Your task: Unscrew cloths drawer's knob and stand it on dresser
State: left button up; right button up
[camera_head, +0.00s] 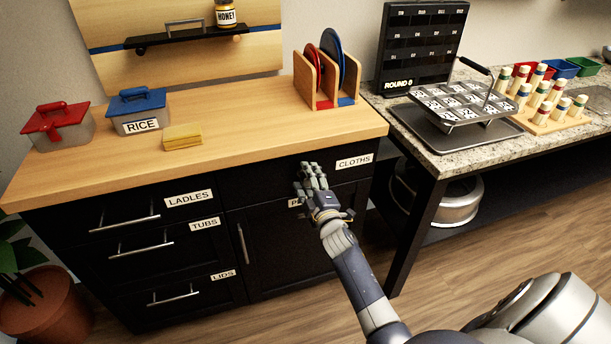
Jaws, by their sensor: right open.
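The dresser has a light wood top (236,118) and black fronts. Its cloths drawer (265,187) is at the upper right, marked by a white CLOTHS label (354,161), and looks shut. My right gripper (311,170) is in front of this drawer, left of the label, with its fingers open and pointing at the drawer's upper part. I cannot make out the knob; the gripper covers the middle of the drawer front. I cannot tell whether the fingers touch anything. My left gripper is not in view.
On the dresser top stand a red-lidded box (60,127), a blue-lidded RICE box (139,112), a yellow sponge (182,138) and a plate rack (327,80). The front right of the top is clear. A granite counter (440,163) with a tray stands at the right.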

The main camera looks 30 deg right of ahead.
jog(key=m+p, duration=0.1)
jog(key=m, duration=0.2)
jog(key=shift+r+m, duration=0.1)
jog(key=shift+m, duration=1.1)
jog(key=m+p, duration=0.1)
jog(key=m, duration=0.1)
jog(key=shift+m, duration=0.3)
jog(key=shift+m+p, duration=0.35)
jog(key=shift+m, duration=0.55)
jog(key=shift+m+p, duration=0.35)
jog(key=shift+m, duration=1.95)
grip_shut()
jog(key=shift+n, duration=0.8)
jog(key=n, duration=0.3)
jog(key=shift+d, duration=0.1)
